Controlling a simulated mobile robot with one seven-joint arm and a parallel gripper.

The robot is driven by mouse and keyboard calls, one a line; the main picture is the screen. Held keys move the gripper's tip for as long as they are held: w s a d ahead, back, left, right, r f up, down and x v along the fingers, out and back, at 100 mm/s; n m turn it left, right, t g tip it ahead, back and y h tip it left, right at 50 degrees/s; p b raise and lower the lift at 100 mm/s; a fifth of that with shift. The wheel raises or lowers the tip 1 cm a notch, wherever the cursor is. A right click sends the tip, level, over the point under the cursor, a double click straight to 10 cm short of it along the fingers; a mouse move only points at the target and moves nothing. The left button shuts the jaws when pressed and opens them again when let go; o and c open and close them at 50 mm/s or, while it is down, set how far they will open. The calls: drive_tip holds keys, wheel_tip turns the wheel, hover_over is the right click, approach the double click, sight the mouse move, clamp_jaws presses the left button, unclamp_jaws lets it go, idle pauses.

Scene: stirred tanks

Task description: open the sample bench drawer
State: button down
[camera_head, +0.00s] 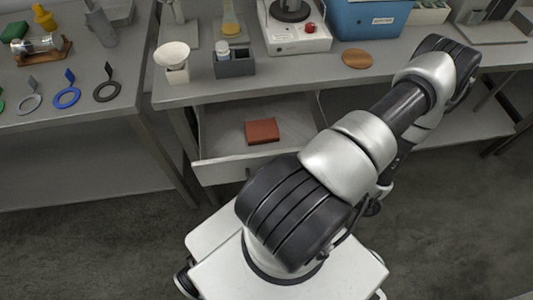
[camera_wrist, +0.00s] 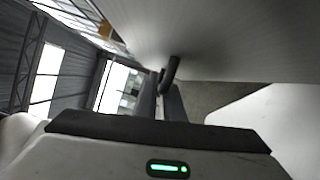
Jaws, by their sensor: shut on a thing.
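The sample bench drawer (camera_head: 222,130) stands pulled out under the bench top in the head view, its inside visible. A reddish-brown block (camera_head: 262,131) lies in it. The right part of the drawer front is hidden behind my arm. In the wrist view the pale drawer front (camera_wrist: 235,40) fills the upper right, with a dark handle (camera_wrist: 171,68) on it. My gripper (camera_wrist: 170,92) is shut on that handle. My gripper is hidden by the arm in the head view.
The bench top (camera_head: 300,82) carries a white funnel on a stand (camera_head: 173,60), a grey holder (camera_head: 235,66), a stirrer (camera_head: 295,30), a blue box (camera_head: 368,16) and a brown disc (camera_head: 357,58). Another table (camera_head: 60,125) stands left. Open floor (camera_head: 90,235) lies at front left.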

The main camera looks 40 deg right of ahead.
drive_tip(key=shift+s+a, duration=0.45)
drive_tip(key=shift+s, duration=0.3)
drive_tip(key=shift+s+a, duration=0.4)
drive_tip(key=shift+s, duration=0.3)
drive_tip(key=c, duration=1.9)
unclamp_jaws()
drive_tip(key=v, duration=1.7)
drive_tip(key=shift+d+b, duration=0.2)
drive_tip(key=shift+b, duration=0.15)
drive_tip(key=shift+s+f, duration=0.1)
drive_tip(key=shift+s, duration=0.05)
